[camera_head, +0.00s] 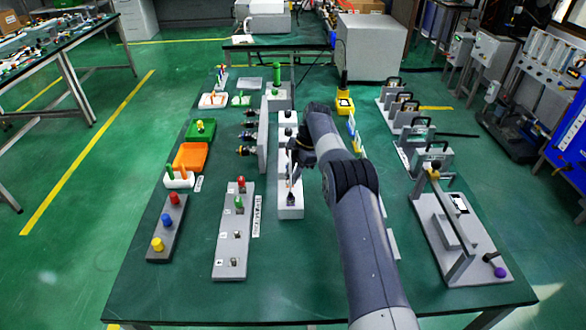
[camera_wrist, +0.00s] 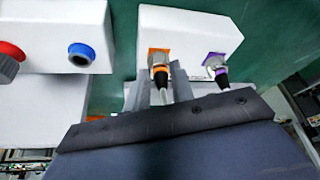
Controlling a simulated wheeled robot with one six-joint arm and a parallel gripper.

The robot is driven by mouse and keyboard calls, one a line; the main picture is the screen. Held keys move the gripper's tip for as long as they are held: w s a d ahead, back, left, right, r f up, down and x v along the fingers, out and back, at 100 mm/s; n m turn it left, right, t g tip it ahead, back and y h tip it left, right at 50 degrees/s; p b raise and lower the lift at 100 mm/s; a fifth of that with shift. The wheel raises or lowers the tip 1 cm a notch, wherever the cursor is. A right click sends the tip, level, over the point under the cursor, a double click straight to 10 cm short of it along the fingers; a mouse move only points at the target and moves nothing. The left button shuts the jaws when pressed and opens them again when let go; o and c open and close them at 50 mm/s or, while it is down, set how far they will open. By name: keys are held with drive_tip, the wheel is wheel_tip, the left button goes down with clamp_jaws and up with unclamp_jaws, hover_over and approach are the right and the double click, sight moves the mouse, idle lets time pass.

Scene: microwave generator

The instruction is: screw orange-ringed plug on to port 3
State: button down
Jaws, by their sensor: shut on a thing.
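The orange-ringed plug (camera_wrist: 160,75) has an orange band and a black tail in the wrist view. It sits between the two fingers of my gripper (camera_wrist: 160,88), which is shut on it. The plug's metal end is against an orange square label on a white block (camera_wrist: 190,22); I cannot tell how far it is screwed on. A second plug with a purple ring (camera_wrist: 217,68) is at a purple label to the right. In the head view my gripper (camera_head: 296,165) is over the long white block (camera_head: 290,212), and the orange-ringed plug is hidden. No port number is readable.
An upright grey panel (camera_head: 263,135) with several connectors stands left of my arm. A switch board (camera_head: 233,225) lies nearer the front.

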drive_tip(key=shift+n+h+p, duration=0.3)
drive_tip(key=shift+n+p, duration=0.2)
drive_tip(key=shift+n, duration=0.1)
drive_tip(key=c, duration=1.2)
unclamp_jaws()
drive_tip(key=shift+w+r, duration=0.1)
drive_tip(key=shift+r, duration=0.4)
wheel_tip(320, 180, up, 9)
drive_tip(key=p, duration=0.7)
drive_tip(key=shift+f, duration=0.1)
